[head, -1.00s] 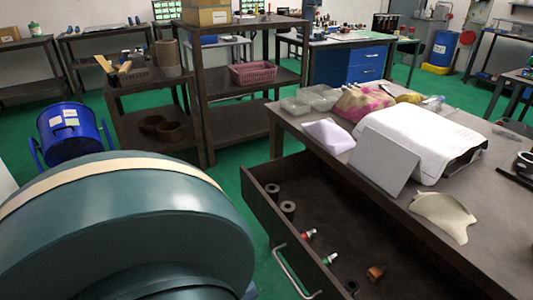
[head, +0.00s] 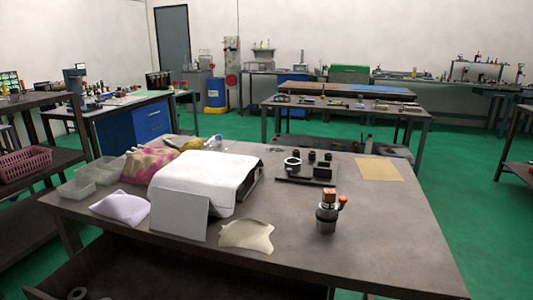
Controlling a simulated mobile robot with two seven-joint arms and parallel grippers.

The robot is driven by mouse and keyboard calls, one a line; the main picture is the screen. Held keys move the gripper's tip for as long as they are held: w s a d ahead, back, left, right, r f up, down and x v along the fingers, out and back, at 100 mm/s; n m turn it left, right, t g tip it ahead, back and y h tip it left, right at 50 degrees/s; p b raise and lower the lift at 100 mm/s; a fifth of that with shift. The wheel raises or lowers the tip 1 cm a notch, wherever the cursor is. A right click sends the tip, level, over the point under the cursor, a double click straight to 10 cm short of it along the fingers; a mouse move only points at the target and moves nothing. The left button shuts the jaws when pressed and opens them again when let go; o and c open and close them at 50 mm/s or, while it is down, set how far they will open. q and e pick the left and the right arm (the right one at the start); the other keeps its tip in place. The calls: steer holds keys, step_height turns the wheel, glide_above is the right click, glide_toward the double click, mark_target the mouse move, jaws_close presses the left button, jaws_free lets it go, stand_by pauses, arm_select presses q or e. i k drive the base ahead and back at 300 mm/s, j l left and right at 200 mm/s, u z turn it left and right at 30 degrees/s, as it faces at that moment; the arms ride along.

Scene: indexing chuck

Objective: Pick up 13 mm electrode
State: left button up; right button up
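A dark cylindrical chuck-like holder (head: 326,218) stands upright on the table, with a copper-coloured block (head: 329,195) on top and an orange-copper piece (head: 343,201) at its right side. I cannot tell the size of any electrode from this view. Below the table's front left edge, an open drawer (head: 130,270) shows in part. Dark ring-shaped pieces (head: 78,293) lie in it at the bottom edge of the picture. The rest of the drawer's contents is out of view. Neither of my grippers is in view.
On the table (head: 390,240) are a dark fixture plate with several black parts (head: 307,181), a tan sheet (head: 379,169), a white cloth-covered object (head: 205,173), a grey panel (head: 180,215), crumpled cloths (head: 247,236) and clear bins (head: 97,174). The table's right front area is bare.

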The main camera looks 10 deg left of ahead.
mark_target(329, 194)
steer(key=k+j, duration=0.1)
steer(key=k, duration=0.9)
